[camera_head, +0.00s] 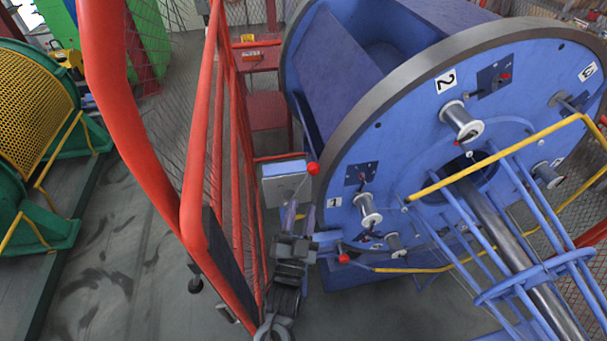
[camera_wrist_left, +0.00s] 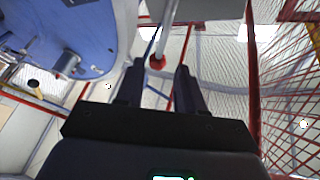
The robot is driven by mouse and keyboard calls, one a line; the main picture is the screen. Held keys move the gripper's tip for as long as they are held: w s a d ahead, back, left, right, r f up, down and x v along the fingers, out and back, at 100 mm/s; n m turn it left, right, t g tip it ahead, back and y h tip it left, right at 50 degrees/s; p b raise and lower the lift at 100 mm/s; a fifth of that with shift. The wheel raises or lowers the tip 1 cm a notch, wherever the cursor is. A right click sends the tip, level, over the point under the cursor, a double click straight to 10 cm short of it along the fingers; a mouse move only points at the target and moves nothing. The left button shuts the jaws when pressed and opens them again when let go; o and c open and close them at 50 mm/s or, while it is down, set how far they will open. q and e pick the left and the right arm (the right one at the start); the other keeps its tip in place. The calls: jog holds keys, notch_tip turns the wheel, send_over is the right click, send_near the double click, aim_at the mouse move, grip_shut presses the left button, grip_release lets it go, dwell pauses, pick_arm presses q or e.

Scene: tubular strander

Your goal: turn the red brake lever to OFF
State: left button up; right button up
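A red ball knob (camera_head: 313,168), which looks like the brake lever's end, shows beside a grey box (camera_head: 287,183) at the left of the big blue reel disc. In the left wrist view, a red knob (camera_wrist_left: 156,62) on a grey rod (camera_wrist_left: 168,25) appears between my fingertips; I cannot tell whether they touch it. My left gripper (camera_head: 298,212) points up the picture just below the box. Its fingers (camera_wrist_left: 158,72) are apart, with a clear gap. No ON or OFF marking is readable. My right gripper is not in view.
A red mesh guard rail (camera_head: 215,150) stands close left of my left arm. The blue disc (camera_head: 440,150) with several spools is close on the right. Another red knob (camera_head: 344,257) sits lower right, near a yellow bar (camera_head: 410,270). Open floor (camera_head: 125,245) lies left of the rail.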

aim_at(307, 181)
pick_arm(q)
jog(key=p+x, duration=0.1)
jog(key=x, duration=0.8)
jog(key=shift+w+r, duration=0.25)
jog(key=shift+w, duration=0.05)
jog(key=shift+w+d+r, duration=0.15)
jog(key=shift+w+r, duration=0.1)
jog(key=shift+w, duration=0.4)
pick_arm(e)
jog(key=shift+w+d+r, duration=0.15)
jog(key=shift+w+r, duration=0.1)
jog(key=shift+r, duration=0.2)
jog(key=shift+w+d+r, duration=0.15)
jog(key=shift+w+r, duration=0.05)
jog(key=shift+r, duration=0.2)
pick_arm(q)
grip_shut()
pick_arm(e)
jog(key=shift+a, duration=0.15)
